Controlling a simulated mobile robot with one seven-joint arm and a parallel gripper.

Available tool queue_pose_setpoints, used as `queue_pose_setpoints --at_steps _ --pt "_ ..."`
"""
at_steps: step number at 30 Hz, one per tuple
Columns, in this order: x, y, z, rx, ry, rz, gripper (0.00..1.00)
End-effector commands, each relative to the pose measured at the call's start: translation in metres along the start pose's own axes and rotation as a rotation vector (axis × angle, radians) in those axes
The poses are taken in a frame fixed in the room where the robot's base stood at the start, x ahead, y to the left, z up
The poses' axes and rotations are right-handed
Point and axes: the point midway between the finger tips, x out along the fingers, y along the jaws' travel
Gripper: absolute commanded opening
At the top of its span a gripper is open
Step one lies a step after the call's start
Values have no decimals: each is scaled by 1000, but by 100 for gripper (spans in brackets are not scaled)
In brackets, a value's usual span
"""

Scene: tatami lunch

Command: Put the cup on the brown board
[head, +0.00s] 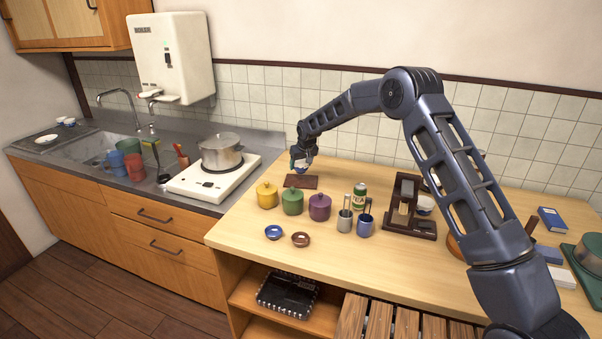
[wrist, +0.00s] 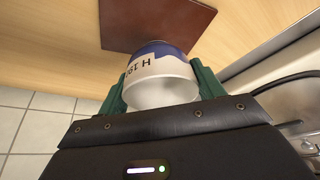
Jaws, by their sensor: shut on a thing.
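My gripper (head: 302,158) is shut on a white and blue cup (wrist: 162,78). In the wrist view, the green finger pads (wrist: 208,82) press on both sides of the cup, which has dark lettering on a white label. In the head view the cup (head: 299,167) is small and partly hidden by the gripper. The flat brown board (head: 301,182) lies on the wooden counter just below the gripper. In the wrist view the board (wrist: 150,20) shows beyond the cup, which covers part of its edge. I cannot tell whether the cup touches the board.
Yellow (head: 266,195), green (head: 292,200) and purple (head: 319,207) lidded pots stand in front of the board. A green can (head: 359,196) and a dark rack (head: 404,218) stand to its right. A stove with a pot (head: 221,153) is at the left. The tiled wall is behind.

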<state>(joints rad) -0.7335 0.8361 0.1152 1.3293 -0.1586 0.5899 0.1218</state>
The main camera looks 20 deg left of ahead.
Motion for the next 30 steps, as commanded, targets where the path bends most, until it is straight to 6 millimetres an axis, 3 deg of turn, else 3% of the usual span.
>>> queue_pose_setpoints --at_steps 11,23,24,27,30 --pt "38 0 16 1 -2 0 40" --pt "42 0 18 0 -1 0 40" --pt "42 0 18 0 -1 0 71" --pt "42 0 18 0 -1 0 89" --pt "42 0 18 0 -1 0 89"
